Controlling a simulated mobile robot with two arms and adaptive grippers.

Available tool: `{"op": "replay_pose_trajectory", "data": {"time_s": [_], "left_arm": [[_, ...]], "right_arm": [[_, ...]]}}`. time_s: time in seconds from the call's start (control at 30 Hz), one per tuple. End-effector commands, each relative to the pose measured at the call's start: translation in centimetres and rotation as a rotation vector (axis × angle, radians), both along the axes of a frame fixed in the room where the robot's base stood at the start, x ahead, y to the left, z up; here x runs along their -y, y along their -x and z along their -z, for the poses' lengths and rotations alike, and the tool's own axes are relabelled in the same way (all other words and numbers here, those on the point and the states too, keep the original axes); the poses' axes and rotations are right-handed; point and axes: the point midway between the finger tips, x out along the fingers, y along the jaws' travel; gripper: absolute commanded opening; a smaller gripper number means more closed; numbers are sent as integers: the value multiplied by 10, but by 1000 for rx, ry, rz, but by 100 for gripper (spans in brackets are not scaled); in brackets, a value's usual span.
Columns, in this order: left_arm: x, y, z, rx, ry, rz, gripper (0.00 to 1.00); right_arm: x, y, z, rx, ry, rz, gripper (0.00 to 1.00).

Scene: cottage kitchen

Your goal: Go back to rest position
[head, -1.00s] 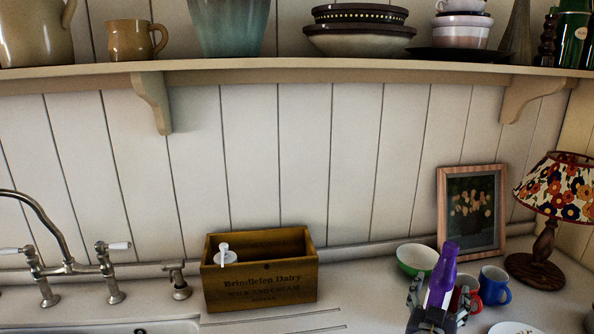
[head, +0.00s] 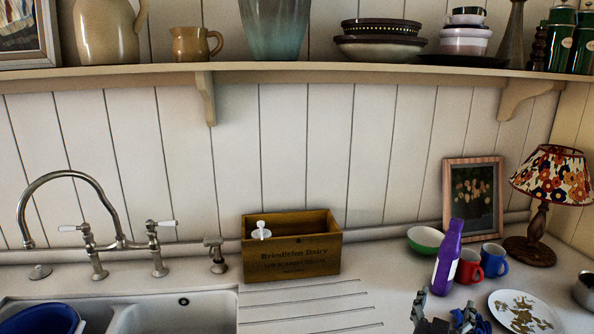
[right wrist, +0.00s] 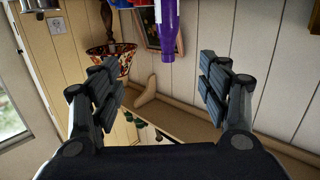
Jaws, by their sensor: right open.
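My right gripper (head: 445,316) is at the bottom edge of the head view, in front of a purple bottle (head: 447,254). The bottle stands upright on the counter (head: 390,285). The right wrist view shows the fingers (right wrist: 162,88) wide apart with nothing between them. The purple bottle also shows in that view (right wrist: 167,35), beyond the fingers at the top, apart from them. My left gripper is not in view.
Near the bottle are a green bowl (head: 425,240), a red mug (head: 469,266), a blue mug (head: 494,260) and a patterned plate (head: 524,313). A wooden crate (head: 291,262) stands left, beside the sink (head: 175,315). A shelf (head: 300,69) runs above.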

Motion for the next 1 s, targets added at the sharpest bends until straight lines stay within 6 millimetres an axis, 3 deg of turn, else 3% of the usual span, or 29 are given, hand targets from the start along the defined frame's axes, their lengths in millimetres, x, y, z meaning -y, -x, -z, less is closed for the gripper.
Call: {"op": "replay_pose_trajectory", "data": {"time_s": [0.27,0.47,0.6,0.7,1.0], "left_arm": [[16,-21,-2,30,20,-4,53],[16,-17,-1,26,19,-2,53],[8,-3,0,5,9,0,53],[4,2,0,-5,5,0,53],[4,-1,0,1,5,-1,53]], "right_arm": [[5,49,55,-201,-61,4,70],[-7,108,109,-446,-121,-53,70],[-32,170,150,-687,-168,-167,70],[-53,212,168,-835,-192,-268,70],[-105,309,188,-1135,-224,-550,70]]}}
